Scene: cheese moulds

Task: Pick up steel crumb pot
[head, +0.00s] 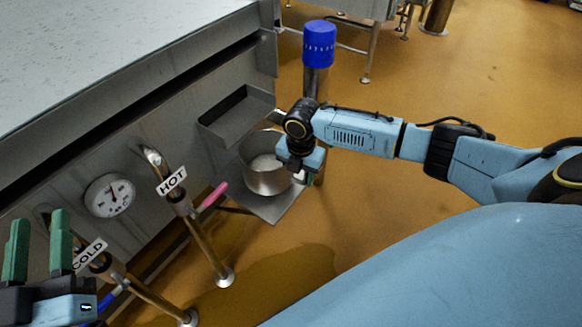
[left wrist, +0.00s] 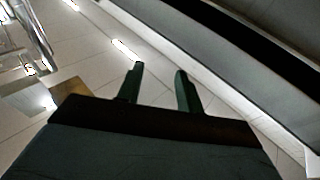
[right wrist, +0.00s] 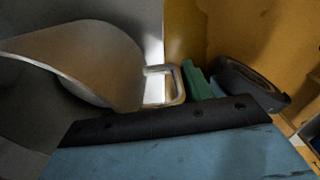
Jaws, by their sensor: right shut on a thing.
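The steel crumb pot (head: 262,179) is a round, open metal pot with pale contents, standing upright on a small metal shelf (head: 276,207) beside the vat. In the right wrist view the pot (right wrist: 85,55) fills the left side, with its looped handle (right wrist: 178,84) against my green fingers. My right gripper (head: 301,176) is at the pot's right side, shut on this handle; its fingertips are partly hidden in the head view. My left gripper (head: 39,246) is open and empty at the lower left, far from the pot; its two fingers (left wrist: 160,85) stand apart in the left wrist view.
A grey metal tray (head: 235,117) juts from the vat wall just above the pot. A blue-capped post (head: 319,50) stands behind my right wrist. HOT (head: 172,181) and COLD (head: 90,254) pipes, a pink-handled valve (head: 214,195) and a gauge (head: 109,195) lie between my grippers.

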